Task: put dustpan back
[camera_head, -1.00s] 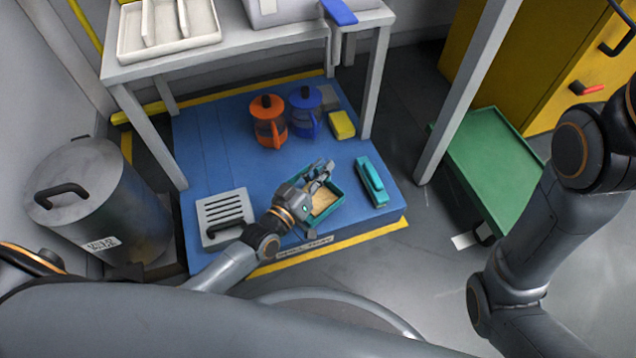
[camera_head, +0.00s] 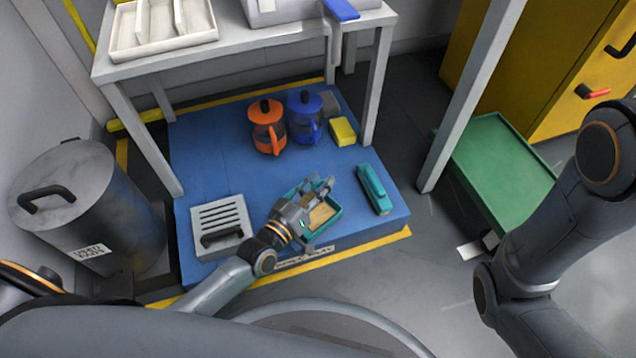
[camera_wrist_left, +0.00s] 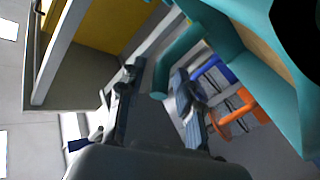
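A teal open tray-like pan (camera_head: 335,213) with a tan inside, which looks like the dustpan, lies on the blue platform (camera_head: 225,130) near its front edge. My left gripper (camera_head: 325,184) is over the pan and covers its left part. There the pan's teal wall (camera_wrist_left: 252,80) and a teal rounded bar (camera_wrist_left: 180,55) show close by; I cannot tell whether the bar belongs to the pan. My right gripper is out of view.
A teal block-like object (camera_head: 374,190) lies right of the pan, and a grey slotted piece (camera_head: 222,222) left. An orange jug (camera_head: 267,130), a blue jug (camera_head: 304,120) and a yellow block (camera_head: 343,132) stand behind. Table legs (camera_head: 448,120) and a grey bin (camera_head: 90,205) flank the platform.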

